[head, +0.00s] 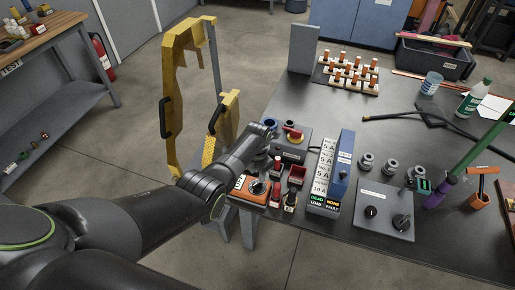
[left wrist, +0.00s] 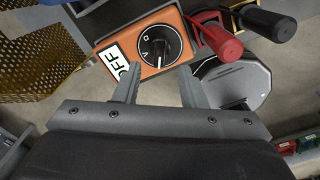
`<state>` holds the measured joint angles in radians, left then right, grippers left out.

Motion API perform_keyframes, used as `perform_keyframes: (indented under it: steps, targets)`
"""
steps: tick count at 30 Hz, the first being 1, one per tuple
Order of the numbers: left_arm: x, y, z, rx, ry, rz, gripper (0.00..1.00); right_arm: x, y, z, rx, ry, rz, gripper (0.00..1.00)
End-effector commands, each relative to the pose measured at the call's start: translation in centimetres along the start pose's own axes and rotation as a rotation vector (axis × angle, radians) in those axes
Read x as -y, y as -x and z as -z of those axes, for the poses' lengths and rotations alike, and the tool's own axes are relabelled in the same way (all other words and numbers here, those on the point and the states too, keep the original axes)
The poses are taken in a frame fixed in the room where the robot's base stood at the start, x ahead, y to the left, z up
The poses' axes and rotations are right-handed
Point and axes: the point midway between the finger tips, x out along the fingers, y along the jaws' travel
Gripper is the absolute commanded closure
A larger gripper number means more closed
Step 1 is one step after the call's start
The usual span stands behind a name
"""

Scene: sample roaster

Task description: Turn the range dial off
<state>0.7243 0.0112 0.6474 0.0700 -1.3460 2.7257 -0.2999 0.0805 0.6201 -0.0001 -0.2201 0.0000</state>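The range dial (left wrist: 160,47) is a round black dial with a knob on an orange box with a white OFF label (left wrist: 122,65). A light line shows at the knob's lower end in the left wrist view; its exact setting is hard to read. The dial (head: 257,187) also shows in the head view, at the table's near left corner. My left gripper (left wrist: 159,72) is open and empty, its two fingers apart just below the dial. In the head view my left wrist hides the fingers. My right gripper is not in view.
Red and black handled plugs (left wrist: 226,46) stand close right of the dial. A blue binder-like case (head: 342,165) stands to the right. Yellow frames (head: 180,95) stand beyond the table's left edge.

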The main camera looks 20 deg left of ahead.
Motion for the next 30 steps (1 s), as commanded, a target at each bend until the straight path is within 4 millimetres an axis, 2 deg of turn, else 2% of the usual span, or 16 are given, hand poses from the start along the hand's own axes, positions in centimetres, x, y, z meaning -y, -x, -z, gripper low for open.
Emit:
perform_keyframes:
  steps: [1,5,18,24,30]
  targets:
    - [0.0,1.1,0.0,0.002,0.000,-0.001,0.63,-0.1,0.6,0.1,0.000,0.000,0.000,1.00]
    - [0.0,3.3,0.0,0.003,0.000,-0.001,0.63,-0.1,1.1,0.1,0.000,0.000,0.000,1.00]
    - [0.0,10.1,-0.1,0.003,0.001,-0.001,0.63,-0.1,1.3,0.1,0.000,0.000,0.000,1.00]
    - [0.0,11.5,0.0,0.000,0.001,0.001,0.63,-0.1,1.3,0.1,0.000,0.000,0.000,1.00]
    - [0.0,11.7,0.0,0.000,0.001,0.001,0.63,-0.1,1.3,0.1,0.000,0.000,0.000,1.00]
